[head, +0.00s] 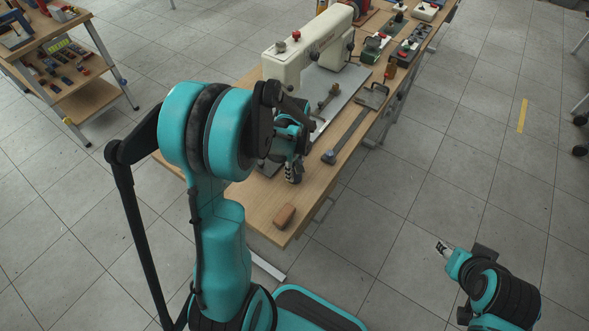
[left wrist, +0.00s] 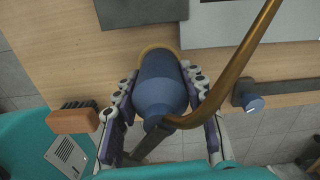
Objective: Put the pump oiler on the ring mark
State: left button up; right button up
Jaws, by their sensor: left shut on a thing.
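The pump oiler (left wrist: 160,85) has a blue body and a long curved brass-coloured spout in the left wrist view. My left gripper (left wrist: 163,120) is shut around its body, with a finger on each side. A tan curved rim (left wrist: 158,48) shows at the oiler's far end, against the wooden table; I cannot tell whether it is the ring mark or part of the oiler. In the head view my left gripper (head: 292,170) is over the table's near end, and my arm mostly hides the oiler. My right gripper (head: 443,248) is over the floor, away from the table; its opening is unclear.
A cream sewing machine (head: 305,62) stands on a grey plate beyond my left gripper. A brown brush-like block (head: 285,216) lies near the table's front corner. A long dark bar (head: 350,136) with a blue-grey knob lies along the right edge. Tools crowd the far end.

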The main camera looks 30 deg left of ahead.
pick_arm(q)
jog(key=shift+s, duration=0.1)
jog(key=o, duration=1)
jog(key=shift+f, duration=0.15)
jog(key=o, duration=0.4)
